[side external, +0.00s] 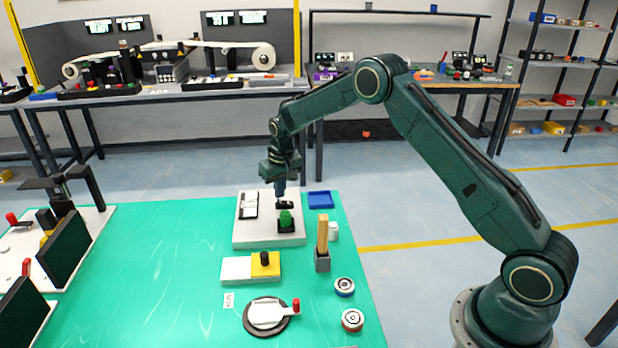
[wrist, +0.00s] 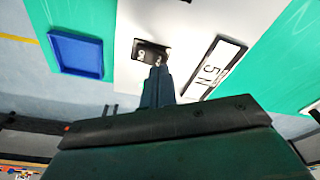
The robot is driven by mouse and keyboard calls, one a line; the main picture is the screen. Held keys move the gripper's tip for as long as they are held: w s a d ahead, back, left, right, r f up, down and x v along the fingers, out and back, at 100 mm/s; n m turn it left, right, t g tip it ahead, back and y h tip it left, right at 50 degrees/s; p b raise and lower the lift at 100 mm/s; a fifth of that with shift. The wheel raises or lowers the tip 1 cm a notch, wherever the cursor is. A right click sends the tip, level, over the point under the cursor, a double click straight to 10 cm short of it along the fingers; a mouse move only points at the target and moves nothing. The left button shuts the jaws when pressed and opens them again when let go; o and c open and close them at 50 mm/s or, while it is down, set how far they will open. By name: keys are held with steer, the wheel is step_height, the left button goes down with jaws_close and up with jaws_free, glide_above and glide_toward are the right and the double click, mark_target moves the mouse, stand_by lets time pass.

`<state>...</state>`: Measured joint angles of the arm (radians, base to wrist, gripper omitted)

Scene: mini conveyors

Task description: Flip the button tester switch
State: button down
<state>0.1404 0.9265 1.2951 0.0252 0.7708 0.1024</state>
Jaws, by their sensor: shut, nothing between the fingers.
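The button tester is a white box (side external: 262,232) on the far right part of the green mat. It carries a green button (side external: 286,221) on a black base, a black rocker switch (side external: 285,205) and a framed label plate. In the wrist view the black switch (wrist: 150,52) shows white markings, with the label plate (wrist: 217,66) to its right. My gripper (side external: 280,194) is shut and empty, pointing down at the switch. In the wrist view its fingertips (wrist: 159,68) overlap the switch's near edge. I cannot tell whether they touch it. Which way the rocker is tilted is unclear.
A blue tray (side external: 320,200) lies right of the tester; it also shows in the wrist view (wrist: 76,54). A wooden-handled tool stands in a grey holder (side external: 322,262). A white and yellow block (side external: 250,268) sits in front. The mat's left middle is clear.

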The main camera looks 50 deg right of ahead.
steer(key=shift+f, duration=0.9)
stand_by(0.8)
steer(key=shift+r, duration=3.55)
step_height(320, 180, up, 11)
glide_above(281, 202)
steer(key=s+a, duration=0.3)
steer(key=s, duration=0.3)
steer(key=s+a+r+n+t, duration=0.1)
steer(key=s+a+r+t, duration=0.15)
steer(key=s+r, duration=0.8)
steer(key=s+a+n, duration=0.1)
steer(key=s, duration=1.1)
steer(key=s+a+f+n+t, duration=0.1)
steer(key=s+a, duration=0.1)
steer(key=s, duration=1.1)
steer(key=shift+s+a+f, duration=0.3)
